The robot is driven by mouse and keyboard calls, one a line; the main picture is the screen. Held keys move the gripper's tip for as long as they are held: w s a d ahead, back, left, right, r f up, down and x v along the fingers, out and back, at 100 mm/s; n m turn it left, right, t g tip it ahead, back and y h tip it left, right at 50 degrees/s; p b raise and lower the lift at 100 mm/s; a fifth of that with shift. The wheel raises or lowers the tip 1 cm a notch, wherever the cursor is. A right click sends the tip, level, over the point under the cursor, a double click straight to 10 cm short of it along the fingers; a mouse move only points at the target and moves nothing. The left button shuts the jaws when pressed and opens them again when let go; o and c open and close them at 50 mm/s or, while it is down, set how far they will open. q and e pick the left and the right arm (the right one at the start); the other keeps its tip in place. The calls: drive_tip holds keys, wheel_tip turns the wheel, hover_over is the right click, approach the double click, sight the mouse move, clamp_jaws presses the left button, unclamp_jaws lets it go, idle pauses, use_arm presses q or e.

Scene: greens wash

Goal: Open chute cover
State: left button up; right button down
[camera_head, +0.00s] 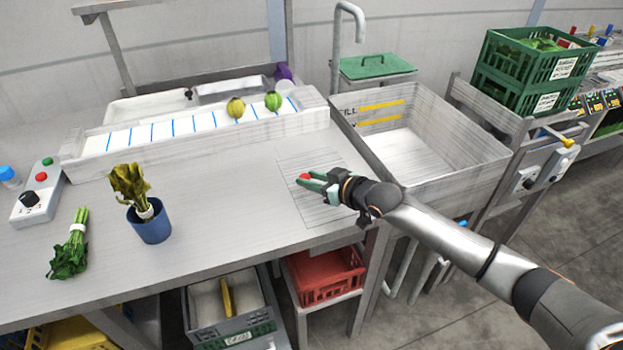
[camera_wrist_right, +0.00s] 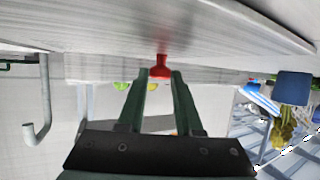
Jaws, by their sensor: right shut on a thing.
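The chute cover (camera_head: 298,162) is a square grey panel with fine lines, set in the grey worktop near its right end. It looks flat in the head view, and my right gripper hides part of it. A red knob (camera_head: 304,177) stands at the cover; in the wrist view the red knob (camera_wrist_right: 160,70) sits between the fingertips. My right gripper (camera_head: 313,180) has green fingers, reaches in low from the right and is shut on the knob; its fingers also show in the wrist view (camera_wrist_right: 160,82). My left gripper is not in view.
A basin (camera_head: 440,155) lies right of the worktop. A red crate (camera_head: 325,275) is below the front edge. The worktop's middle is clear.

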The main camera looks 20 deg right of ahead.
sight(260, 206)
drive_tip(key=shift+a, duration=0.15)
drive_tip(key=shift+s+a+p, duration=0.1)
drive_tip(key=shift+a+p, duration=0.2)
drive_tip(key=shift+a, duration=0.05)
drive_tip(key=a+p, duration=0.3)
drive_tip(key=a, duration=0.8)
drive_tip(key=shift+s+a, duration=0.15)
drive_tip(key=shift+a, duration=0.2)
drive_tip(key=shift+f, duration=0.1)
drive_tip(key=c, duration=0.6)
unclamp_jaws()
drive_tip(key=p+v, duration=0.1)
drive_tip(key=v, duration=1.1)
drive_tip(key=shift+s+d, duration=0.2)
